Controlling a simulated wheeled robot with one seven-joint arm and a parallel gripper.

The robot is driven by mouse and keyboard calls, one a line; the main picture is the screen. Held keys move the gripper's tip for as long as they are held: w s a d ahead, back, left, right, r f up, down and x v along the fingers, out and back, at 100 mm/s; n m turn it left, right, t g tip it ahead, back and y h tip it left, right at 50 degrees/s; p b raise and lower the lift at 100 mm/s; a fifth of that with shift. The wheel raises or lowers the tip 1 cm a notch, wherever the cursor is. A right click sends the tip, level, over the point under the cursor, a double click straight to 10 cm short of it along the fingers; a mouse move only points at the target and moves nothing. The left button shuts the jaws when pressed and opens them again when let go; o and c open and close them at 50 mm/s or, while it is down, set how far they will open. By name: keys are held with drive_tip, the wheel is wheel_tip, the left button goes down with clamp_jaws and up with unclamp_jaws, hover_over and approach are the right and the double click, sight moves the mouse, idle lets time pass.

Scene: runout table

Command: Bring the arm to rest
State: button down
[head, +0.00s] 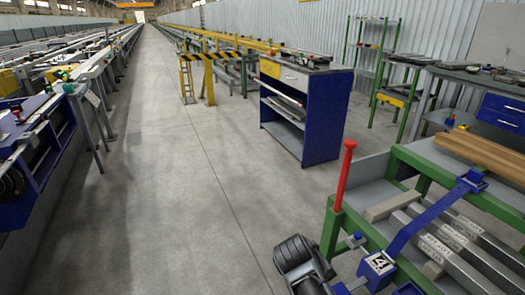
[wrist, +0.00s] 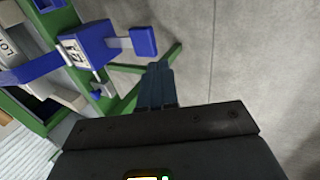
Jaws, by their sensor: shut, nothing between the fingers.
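My gripper (wrist: 160,68) shows in the wrist view with its dark fingers together and nothing between them. Below the fingers the floor and a green table leg show. A dark rounded part of my arm (head: 295,255) shows at the bottom of the head view, left of the green-framed table (head: 330,225). A blue bar (head: 410,228) with a numbered white label lies across this table and reaches past its near edge. The blue labelled piece also shows in the wrist view (wrist: 92,45), left of the fingers and apart from them.
A red handle (head: 345,175) stands up at the table's corner. Grey labelled bars (head: 470,250) and brown beams (head: 485,155) lie on the table. A blue cabinet (head: 325,120) and a yellow-black barrier (head: 208,58) stand behind. The floor (head: 180,190) to the left is clear.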

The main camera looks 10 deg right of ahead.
drive_tip(key=s+d+f+t+y, duration=0.25)
drive_tip(key=s+f, duration=0.45)
drive_tip(key=s, duration=0.4)
drive_tip(key=s+r+t+y, duration=0.2)
drive_tip(key=s+t, duration=0.2)
drive_tip(key=s, duration=0.9)
drive_tip(key=s+r+m+t, duration=0.1)
drive_tip(key=s+r+t, duration=0.1)
drive_tip(key=s+r, duration=0.3)
drive_tip(key=s+r+m+t, duration=0.1)
drive_tip(key=s+r, duration=0.5)
drive_tip(key=r, duration=0.7)
drive_tip(key=s+r+m+t, duration=0.1)
drive_tip(key=s+r+t, duration=0.2)
drive_tip(key=s+r, duration=0.3)
wheel_tip(320, 180, up, 3)
drive_tip(key=shift+a+r+m+t+y, duration=0.1)
drive_tip(key=shift+a+m+t+y, duration=0.2)
drive_tip(key=shift+a+t+y, duration=0.1)
